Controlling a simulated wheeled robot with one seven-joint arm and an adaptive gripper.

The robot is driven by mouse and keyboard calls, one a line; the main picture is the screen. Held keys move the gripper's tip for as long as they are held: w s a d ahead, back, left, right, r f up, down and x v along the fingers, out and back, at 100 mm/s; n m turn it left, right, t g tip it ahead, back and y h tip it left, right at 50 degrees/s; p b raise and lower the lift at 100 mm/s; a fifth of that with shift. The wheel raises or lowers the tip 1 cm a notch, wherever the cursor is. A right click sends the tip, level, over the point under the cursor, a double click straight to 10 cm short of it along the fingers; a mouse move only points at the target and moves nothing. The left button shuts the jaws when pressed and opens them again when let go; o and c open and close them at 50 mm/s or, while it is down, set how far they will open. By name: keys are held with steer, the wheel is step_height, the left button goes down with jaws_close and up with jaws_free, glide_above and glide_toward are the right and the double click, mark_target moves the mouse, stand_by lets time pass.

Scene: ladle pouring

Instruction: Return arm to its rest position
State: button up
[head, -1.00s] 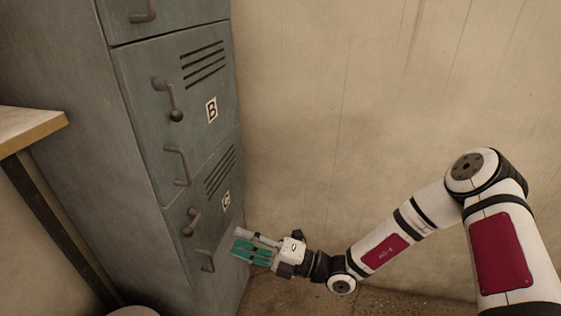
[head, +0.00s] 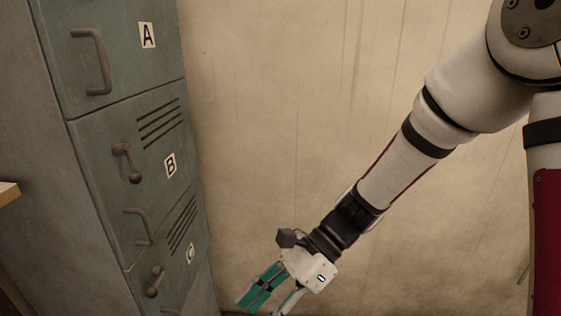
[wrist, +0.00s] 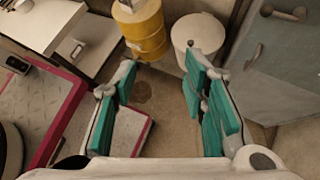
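My gripper (head: 268,290) is low in the head view, in front of the bare wall and to the right of the cabinet. Its teal finger pads point down and to the left. In the wrist view my gripper (wrist: 162,110) has its two fingers spread apart. Nothing is held between them, and floor shows through the gap. My arm comes down from the upper right in the head view. The gripper's lower edge is partly cut off by the frame there.
A grey-green cabinet (head: 125,105) with doors marked A, B and C and handles stands at left. The wall (head: 290,120) is bare. The wrist view shows a yellow drum (wrist: 142,30), a white cylindrical bin (wrist: 198,38) and a white worktop (wrist: 40,22).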

steer(key=s+d+r+n+t+h+p, duration=0.1)
steer(key=s+d+r+n+t+h, duration=0.2)
steer(key=d, duration=0.4)
steer(key=s+d+r+n+t+h+p, duration=0.1)
steer(key=s+d+r+n+t+h, duration=0.2)
steer(key=d+r+n, duration=0.3)
steer(key=s+d+r+n+t+h+p, duration=0.2)
steer(key=s+d+r+n, duration=0.3)
steer(key=d+r, duration=0.3)
steer(key=shift+s+d+r+t+h, duration=0.15)
steer(key=shift+d+r+t+h, duration=0.05)
steer(key=shift+d+t+h, duration=0.65)
